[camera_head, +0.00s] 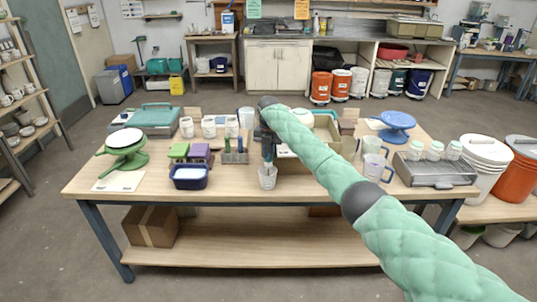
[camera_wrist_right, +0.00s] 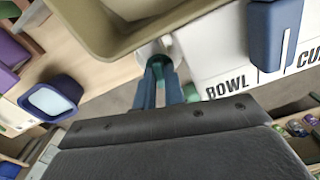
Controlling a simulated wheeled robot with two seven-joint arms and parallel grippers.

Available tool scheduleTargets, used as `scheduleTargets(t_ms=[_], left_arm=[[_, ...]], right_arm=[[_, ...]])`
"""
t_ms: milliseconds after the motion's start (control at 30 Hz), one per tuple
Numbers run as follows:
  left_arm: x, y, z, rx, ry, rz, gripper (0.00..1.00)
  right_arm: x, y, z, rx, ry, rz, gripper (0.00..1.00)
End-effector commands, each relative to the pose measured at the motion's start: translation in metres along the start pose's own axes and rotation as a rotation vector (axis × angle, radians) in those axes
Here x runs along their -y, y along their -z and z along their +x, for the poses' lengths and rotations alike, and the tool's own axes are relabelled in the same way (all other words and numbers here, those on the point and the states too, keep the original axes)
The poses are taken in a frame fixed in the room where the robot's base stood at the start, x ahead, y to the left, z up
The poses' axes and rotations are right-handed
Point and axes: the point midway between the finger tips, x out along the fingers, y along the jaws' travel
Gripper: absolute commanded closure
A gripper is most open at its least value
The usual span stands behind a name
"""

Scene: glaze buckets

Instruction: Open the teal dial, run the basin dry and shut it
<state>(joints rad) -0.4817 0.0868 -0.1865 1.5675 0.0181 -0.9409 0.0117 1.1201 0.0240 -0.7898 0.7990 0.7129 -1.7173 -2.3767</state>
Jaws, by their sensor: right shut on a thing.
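The beige basin (camera_wrist_right: 125,35) fills the top of the right wrist view. It also shows in the head view (camera_head: 334,136), partly hidden behind my right arm; its water level cannot be seen. A white spout (camera_wrist_right: 153,47) comes out below the basin's edge, with a small teal dial (camera_wrist_right: 157,61) at it. My right gripper (camera_wrist_right: 160,75) has its blue fingers closed around the dial, which they partly cover. In the head view the right gripper (camera_head: 268,156) points down above a clear cup (camera_head: 268,179) at the table's front. My left gripper is out of view.
A navy tub (camera_head: 189,177), green and purple blocks (camera_head: 199,153) and a green turntable (camera_head: 122,150) stand to the left. Clear mugs (camera_head: 374,166), a grey case (camera_head: 436,172) and a blue turntable (camera_head: 397,124) stand to the right. The table's front edge is mostly free.

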Motion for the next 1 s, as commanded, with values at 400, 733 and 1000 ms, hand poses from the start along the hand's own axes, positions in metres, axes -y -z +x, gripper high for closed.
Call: scheduleTargets(t_ms=[400, 733, 1000], left_arm=[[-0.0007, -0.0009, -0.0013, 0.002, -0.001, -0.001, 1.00], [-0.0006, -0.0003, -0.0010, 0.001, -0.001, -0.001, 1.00], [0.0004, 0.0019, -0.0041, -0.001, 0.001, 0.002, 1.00]], right_arm=[[-0.0002, -0.0021, -0.0051, 0.007, -0.003, -0.009, 1.00], [0.0001, -0.0011, -0.0024, 0.003, -0.001, -0.008, 0.67], [0.0003, -0.0005, -0.0020, 0.001, 0.000, 0.037, 0.67]])
